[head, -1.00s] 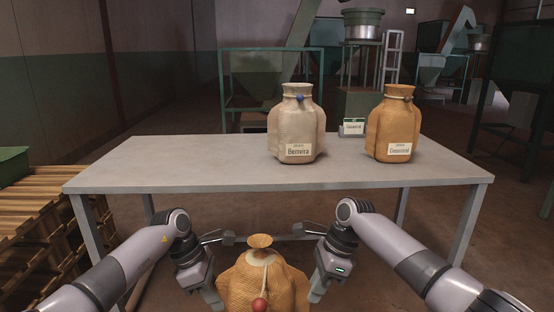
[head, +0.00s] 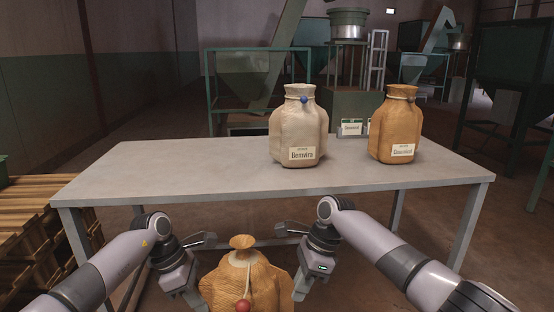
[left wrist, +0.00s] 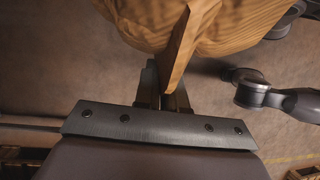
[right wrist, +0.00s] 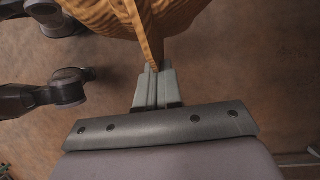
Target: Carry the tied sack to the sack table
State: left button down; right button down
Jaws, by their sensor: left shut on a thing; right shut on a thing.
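The tied sack (head: 248,280) is orange-brown, with a pale cord and a red bead at its gathered neck. It hangs upright between my two grippers at the bottom of the head view, in front of the sack table (head: 200,172). My left gripper (left wrist: 168,88) is shut on a flap of the sack at its left side. My right gripper (right wrist: 154,72) is shut on a flap at its right side. In the head view the fingertips are hard to make out, and the sack's bottom is out of frame.
A pale sack labelled Benvira (head: 297,130) and an orange sack (head: 396,130) stand on the table's right half. Small sign cards (head: 352,127) stand at its back edge. The table's left half is bare. Wooden pallets (head: 30,225) are stacked at the left.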

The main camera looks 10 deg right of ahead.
aim_at(171, 171)
jog(key=i+j, duration=0.15)
jog(key=j, duration=0.15)
jog(key=i+j, duration=0.1)
jog(key=j, duration=0.25)
jog(key=i+j, duration=0.15)
jog(key=j, duration=0.15)
jog(key=i+j, duration=0.15)
jog(key=j, duration=0.15)
